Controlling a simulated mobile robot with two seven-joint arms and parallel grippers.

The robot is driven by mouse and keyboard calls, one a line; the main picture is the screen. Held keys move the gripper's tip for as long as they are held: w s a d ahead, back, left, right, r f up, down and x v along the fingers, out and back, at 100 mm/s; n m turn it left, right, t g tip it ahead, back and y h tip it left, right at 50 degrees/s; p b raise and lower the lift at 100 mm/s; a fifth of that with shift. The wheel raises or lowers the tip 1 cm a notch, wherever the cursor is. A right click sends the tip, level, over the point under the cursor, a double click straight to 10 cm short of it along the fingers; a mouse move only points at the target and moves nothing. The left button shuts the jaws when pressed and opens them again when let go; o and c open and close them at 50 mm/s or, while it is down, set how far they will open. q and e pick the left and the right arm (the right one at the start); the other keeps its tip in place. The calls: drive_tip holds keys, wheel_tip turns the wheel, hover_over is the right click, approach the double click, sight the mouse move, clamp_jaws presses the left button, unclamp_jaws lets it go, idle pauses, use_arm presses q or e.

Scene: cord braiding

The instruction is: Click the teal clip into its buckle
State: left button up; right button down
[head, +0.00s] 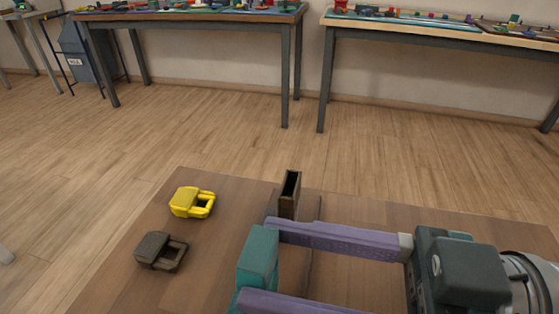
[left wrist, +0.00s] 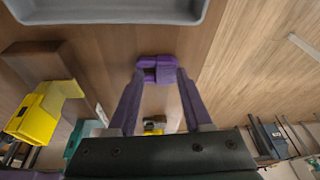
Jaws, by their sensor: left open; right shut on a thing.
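The teal clip (head: 258,258) shows in the head view as a block between the purple fingertips of my right gripper (head: 258,268), which is shut on it. The gripper comes in from the right, low over the table; the clip's lower part is cut off or hidden. Just beyond it stands a dark, hollow, open-topped piece (head: 289,192); I cannot tell if it is the clip's buckle. In the left wrist view my left gripper (left wrist: 156,76) is open, with a purple piece (left wrist: 156,62) at its fingertips. A teal part (left wrist: 76,138) shows at lower left there.
On the wooden table (head: 225,215) at left lie a yellow buckle (head: 192,202) and a dark brown buckle (head: 160,250). The left wrist view shows a grey tray rim (left wrist: 110,18), a wooden block (left wrist: 40,62) and a large yellow piece (left wrist: 32,112). Cluttered benches stand far back.

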use_arm(q)
drive_tip(key=shift+d+f+b, duration=0.1)
drive_tip(key=shift+f+b, duration=0.3)
use_arm(e)
drive_tip(key=shift+f, duration=0.75)
drive_tip(key=shift+r, duration=0.1)
drive_tip(key=shift+c, duration=0.8)
unclamp_jaws()
drive_tip(key=shift+o, duration=0.3)
drive_tip(key=shift+o, duration=0.5)
use_arm(q)
drive_tip(key=shift+r+p, duration=0.45)
drive_tip(key=shift+p, duration=0.1)
use_arm(e)
drive_tip(key=v, duration=0.6)
